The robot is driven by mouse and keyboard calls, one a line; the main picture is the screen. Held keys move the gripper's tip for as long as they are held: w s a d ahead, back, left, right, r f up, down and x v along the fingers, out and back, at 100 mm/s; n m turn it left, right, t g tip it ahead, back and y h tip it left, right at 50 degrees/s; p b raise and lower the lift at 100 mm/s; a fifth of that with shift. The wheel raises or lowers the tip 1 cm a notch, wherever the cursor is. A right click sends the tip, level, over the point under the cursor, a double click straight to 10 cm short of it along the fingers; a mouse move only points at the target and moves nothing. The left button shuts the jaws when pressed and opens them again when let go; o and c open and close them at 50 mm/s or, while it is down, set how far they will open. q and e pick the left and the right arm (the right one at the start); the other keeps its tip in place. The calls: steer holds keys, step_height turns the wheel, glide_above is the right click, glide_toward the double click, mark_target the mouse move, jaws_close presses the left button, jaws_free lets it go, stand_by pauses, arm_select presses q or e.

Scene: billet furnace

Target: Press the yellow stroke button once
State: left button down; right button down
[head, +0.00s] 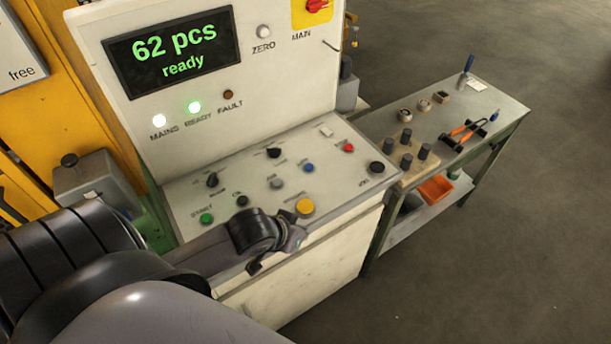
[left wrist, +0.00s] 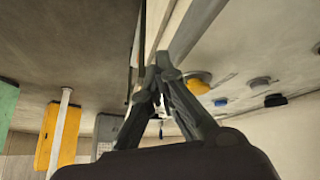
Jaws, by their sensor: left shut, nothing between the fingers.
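The yellow stroke button (head: 305,207) is a large round cap near the front edge of the sloped control desk. My left gripper (head: 292,240) is shut and empty, just in front of and a little left of the button in the head view. In the left wrist view the closed fingertips (left wrist: 165,66) point along the desk edge, with the yellow button (left wrist: 200,84) close to their right. A gap shows between fingers and button in the head view. The display (head: 174,50) reads "62 pcs ready". My right gripper is not in view.
The control desk (head: 240,188) also has a green button (head: 207,219), a blue button (head: 308,168), a red button (head: 348,147), a black button (head: 376,167) and several knobs. A side table (head: 470,105) with tools stands at right. Open floor lies beyond.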

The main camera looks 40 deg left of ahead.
arm_select(q)
steer(key=w+a+r+n+t, duration=0.1)
steer(key=w+a+r+n, duration=0.1)
steer(key=w+r, duration=0.2)
steer(key=w+a+r+n+t+h, duration=0.1)
steer(key=w+a+r+n, duration=0.2)
steer(key=r, duration=0.4)
steer(key=shift+w+a+r+n+p, duration=0.15)
steer(key=shift+w+n+p, duration=0.15)
steer(key=shift+w, duration=0.4)
steer(key=b, duration=0.9)
glide_above(302, 204)
step_height(302, 204, down, 7)
steer(key=shift+f, duration=0.95)
